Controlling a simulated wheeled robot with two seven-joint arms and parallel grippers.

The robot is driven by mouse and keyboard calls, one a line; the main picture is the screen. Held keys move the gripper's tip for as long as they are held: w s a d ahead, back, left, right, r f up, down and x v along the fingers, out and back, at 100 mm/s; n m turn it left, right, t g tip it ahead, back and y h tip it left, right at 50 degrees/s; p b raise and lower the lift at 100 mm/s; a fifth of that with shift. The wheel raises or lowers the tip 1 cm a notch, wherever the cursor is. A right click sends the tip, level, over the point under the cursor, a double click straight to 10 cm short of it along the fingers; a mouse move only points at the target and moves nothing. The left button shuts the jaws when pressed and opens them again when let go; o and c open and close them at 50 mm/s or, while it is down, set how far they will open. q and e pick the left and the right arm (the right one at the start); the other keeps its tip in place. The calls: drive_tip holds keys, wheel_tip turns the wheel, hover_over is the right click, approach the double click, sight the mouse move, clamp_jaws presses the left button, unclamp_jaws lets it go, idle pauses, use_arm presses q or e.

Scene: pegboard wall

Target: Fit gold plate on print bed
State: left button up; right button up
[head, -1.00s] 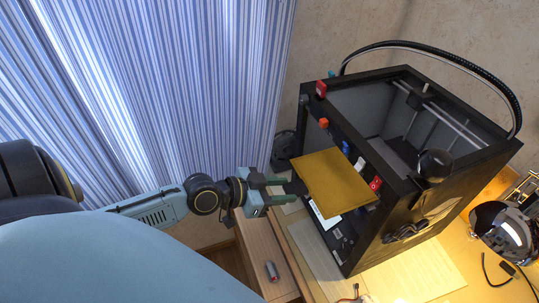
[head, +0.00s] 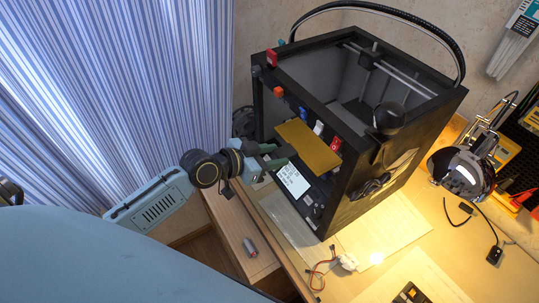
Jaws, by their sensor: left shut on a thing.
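The gold plate (head: 308,147) is a thin flat sheet at the open front of the black 3D printer (head: 345,202). My left gripper (head: 284,157) is shut on the plate's near left edge and holds it roughly level. The plate's far part lies within the printer's front opening, behind the front frame. The print bed cannot be made out, and I cannot tell whether the plate touches it. My right gripper is not in view.
A striped curtain (head: 110,90) hangs at left.

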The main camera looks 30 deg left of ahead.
use_arm(q)
drive_tip(key=shift+a, duration=0.1)
idle(0.6)
drive_tip(key=o, duration=1.2)
drive_tip(key=shift+c, duration=0.2)
drive_tip(key=shift+s, duration=0.1)
drive_tip(key=o, duration=0.8)
drive_tip(key=shift+c, duration=0.2)
drive_tip(key=shift+f, duration=0.15)
wheel_tip(320, 180, down, 2)
drive_tip(key=shift+f+b, duration=0.2)
drive_tip(key=shift+b, duration=0.7)
